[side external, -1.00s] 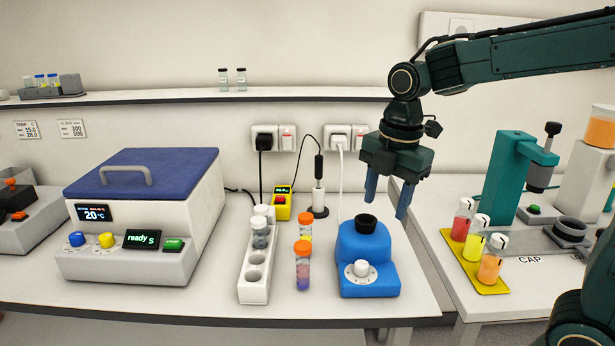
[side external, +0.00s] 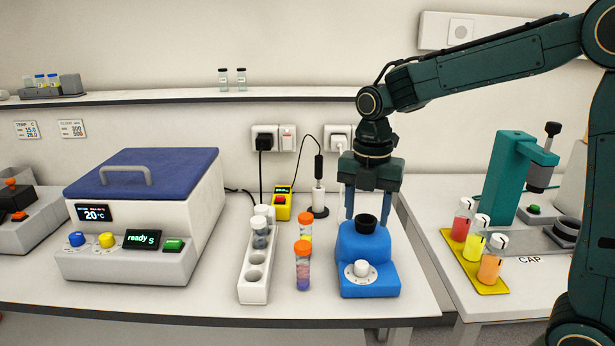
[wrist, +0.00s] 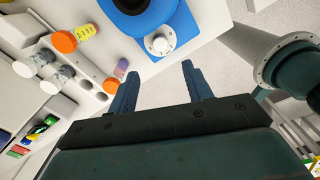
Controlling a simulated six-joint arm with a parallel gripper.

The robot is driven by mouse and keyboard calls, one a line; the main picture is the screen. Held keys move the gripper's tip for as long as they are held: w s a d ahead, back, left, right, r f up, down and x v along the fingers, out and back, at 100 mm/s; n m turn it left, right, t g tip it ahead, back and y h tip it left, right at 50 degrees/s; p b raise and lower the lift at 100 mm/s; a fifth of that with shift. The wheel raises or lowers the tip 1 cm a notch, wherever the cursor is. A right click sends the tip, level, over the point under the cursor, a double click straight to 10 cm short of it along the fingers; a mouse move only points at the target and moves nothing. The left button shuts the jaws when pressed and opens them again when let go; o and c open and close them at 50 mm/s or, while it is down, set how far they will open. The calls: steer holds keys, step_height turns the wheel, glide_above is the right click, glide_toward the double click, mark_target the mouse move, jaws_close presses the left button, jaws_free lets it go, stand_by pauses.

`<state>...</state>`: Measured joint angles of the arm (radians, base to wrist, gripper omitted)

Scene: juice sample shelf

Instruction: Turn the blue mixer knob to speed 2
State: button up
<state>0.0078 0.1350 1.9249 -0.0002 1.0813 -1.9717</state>
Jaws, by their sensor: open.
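The blue mixer (side external: 369,278) stands near the right front of the bench, with a black cup (side external: 366,223) on top. Its white knob (side external: 362,268) is on a pale dial on the front; the dial marks are too small to read. In the wrist view the knob (wrist: 159,44) lies ahead of the fingertips on the blue mixer (wrist: 178,28). My gripper (side external: 368,220) is open and empty, pointing down, its fingers to either side of the black cup in the side view. In the wrist view my gripper (wrist: 158,78) shows two blue fingers spread apart, clear of the knob.
A white rack (side external: 254,275) with capped tubes and an orange-capped tube (side external: 303,266) stand left of the mixer. A centrifuge-like box (side external: 140,215) is further left. A yellow tray (side external: 474,262) of bottles sits on the right bench, across a gap.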

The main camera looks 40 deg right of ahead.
mark_target(362, 263)
step_height(362, 263, down, 12)
steer(key=shift+r, duration=0.1)
stand_by(0.5)
steer(key=c, duration=1)
